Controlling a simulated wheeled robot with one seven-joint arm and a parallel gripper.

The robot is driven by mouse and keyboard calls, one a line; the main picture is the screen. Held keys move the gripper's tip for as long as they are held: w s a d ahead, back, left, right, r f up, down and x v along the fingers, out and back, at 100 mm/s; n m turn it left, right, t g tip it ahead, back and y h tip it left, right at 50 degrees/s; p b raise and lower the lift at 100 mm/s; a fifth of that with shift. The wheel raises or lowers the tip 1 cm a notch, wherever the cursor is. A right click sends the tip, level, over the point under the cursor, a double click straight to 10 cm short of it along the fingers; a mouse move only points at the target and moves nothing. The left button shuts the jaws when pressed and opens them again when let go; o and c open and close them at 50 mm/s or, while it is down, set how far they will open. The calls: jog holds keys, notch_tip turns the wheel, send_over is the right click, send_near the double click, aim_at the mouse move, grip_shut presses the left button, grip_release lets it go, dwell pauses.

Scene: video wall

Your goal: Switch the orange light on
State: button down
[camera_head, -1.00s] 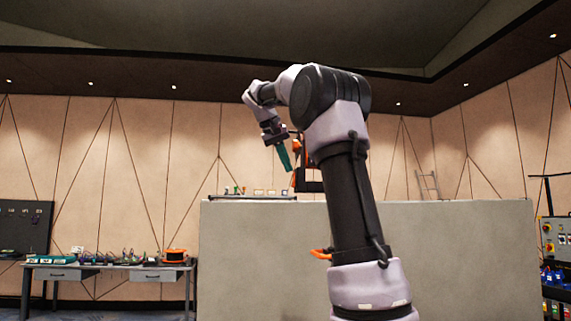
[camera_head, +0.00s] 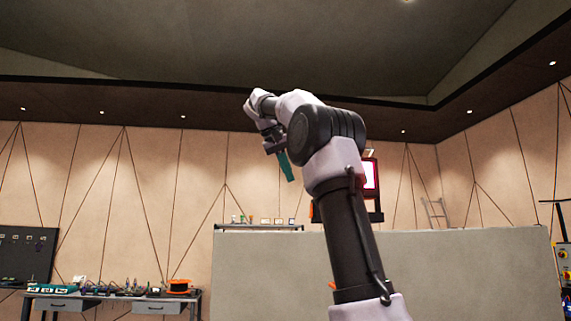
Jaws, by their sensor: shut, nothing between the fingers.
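My gripper (camera_head: 289,177) has teal fingers that point down. It is shut and empty, held in the air in front of the far wall, above the top of the grey partition (camera_head: 285,265). I cannot make out an orange light or its switch for certain. A grey control panel (camera_head: 564,257) with yellow and red controls shows at the right edge, partly cut off by the frame. My gripper is far to the left of it in the picture.
A dark-framed device with a lit pinkish-red screen (camera_head: 370,175) is partly hidden behind my arm. Small items stand on a shelf (camera_head: 258,227) at the partition's left end. A cluttered workbench (camera_head: 110,292) stands at left. A ladder (camera_head: 436,213) leans on the back wall.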

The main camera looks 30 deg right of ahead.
jog(key=shift+d+v, duration=0.25)
jog(key=shift+v, duration=1.5)
jog(key=shift+r, duration=0.15)
jog(key=s+a+f+t+y, duration=0.1)
jog(key=s+a+f+y, duration=0.1)
jog(key=s+a+f, duration=0.2)
jog(key=s+a+f+t+y, duration=0.1)
jog(key=s+a+f+y, duration=0.2)
jog(key=s+f, duration=0.7)
jog(key=s+a+f+t+y, duration=0.2)
jog(key=s+a+f, duration=0.4)
jog(key=f, duration=1.5)
jog(key=shift+s+n+y, duration=0.4)
jog(key=shift+s+y, duration=0.3)
jog(key=shift+s, duration=0.4)
jog(key=shift+f, duration=0.1)
